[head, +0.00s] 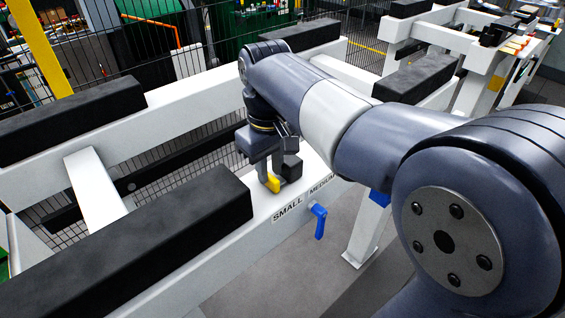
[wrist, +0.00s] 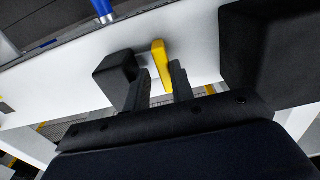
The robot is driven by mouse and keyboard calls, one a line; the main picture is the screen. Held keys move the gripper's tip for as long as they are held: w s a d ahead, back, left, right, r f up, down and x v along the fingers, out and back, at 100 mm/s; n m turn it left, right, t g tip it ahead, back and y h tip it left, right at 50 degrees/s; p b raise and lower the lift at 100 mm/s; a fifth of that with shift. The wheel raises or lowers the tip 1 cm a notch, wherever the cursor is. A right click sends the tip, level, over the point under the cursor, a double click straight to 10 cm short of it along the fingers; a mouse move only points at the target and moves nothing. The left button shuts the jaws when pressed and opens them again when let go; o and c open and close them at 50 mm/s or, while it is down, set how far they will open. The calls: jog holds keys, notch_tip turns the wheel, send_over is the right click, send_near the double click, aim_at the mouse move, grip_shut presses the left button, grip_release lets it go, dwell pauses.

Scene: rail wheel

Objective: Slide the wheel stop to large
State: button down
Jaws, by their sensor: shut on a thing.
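The wheel stop sits on the white rail (head: 246,240). It shows a black block (head: 291,168) and an upright yellow piece (head: 273,184), close to the SMALL label (head: 287,211). The MEDIUM label (head: 323,186) is just right of it; my arm hides the rail beyond, and no LARGE label shows. In the wrist view, the yellow piece (wrist: 161,64) stands at my fingertips and the black block (wrist: 115,76) lies beside the left finger. My gripper (wrist: 160,82) is shut on the wheel stop; the exact contact is partly hidden.
A blue clamp lever (head: 319,221) hangs on the rail's front face below the labels; a blue part also shows in the wrist view (wrist: 103,10). A long black pad (head: 130,245) lies on the rail to the left. Mesh fencing (head: 110,50) stands behind.

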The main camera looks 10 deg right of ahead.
aim_at(283, 176)
jog(key=shift+s+d+f, duration=0.1)
jog(key=shift+f, duration=0.5)
jog(key=shift+w+d+p, duration=0.5)
jog(key=shift+w+d, duration=0.25)
jog(key=shift+d, duration=0.25)
jog(key=shift+w+d, duration=0.2)
jog(key=shift+d, duration=0.1)
jog(key=shift+w+d+r, duration=0.1)
jog(key=shift+r, duration=0.05)
